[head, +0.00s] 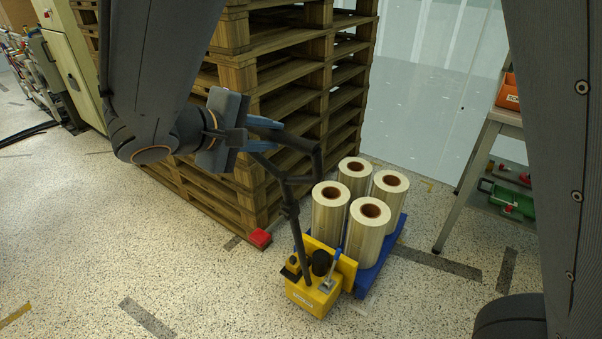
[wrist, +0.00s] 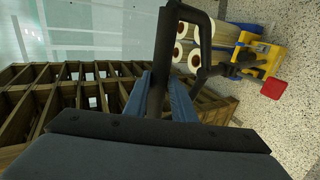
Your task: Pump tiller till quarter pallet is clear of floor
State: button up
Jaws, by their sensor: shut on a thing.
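A small yellow pallet jack (head: 312,293) stands on the floor with its dark tiller (head: 290,210) tilted up and to the left. My gripper (head: 272,134) is shut on the tiller's looped handle; in the wrist view the blue fingers (wrist: 160,98) close around the dark handle bar (wrist: 160,60). The blue quarter pallet (head: 372,275) lies over the jack's forks and carries several upright rolls of film (head: 367,228). The gap between the pallet's underside and the floor is too small and shaded to tell. The rolls also show in the wrist view (wrist: 193,50).
A tall stack of wooden pallets (head: 290,75) stands directly behind the tiller, close to my gripper. A workbench (head: 478,170) with bins stands at right. Open speckled floor lies in front and left.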

jog(key=w+d, duration=0.2)
jog(key=w, duration=0.1)
jog(key=w+d+b, duration=0.1)
jog(key=w+d, duration=0.2)
jog(key=w+d+b, duration=0.1)
jog(key=w+d, duration=0.2)
jog(key=w, duration=0.1)
jog(key=shift+r, duration=0.4)
jog(key=shift+w+r, duration=0.1)
jog(key=o, duration=1)
jog(key=shift+r, duration=0.15)
jog(key=s+a, duration=0.5)
jog(key=s, duration=0.1)
jog(key=shift+s, duration=0.1)
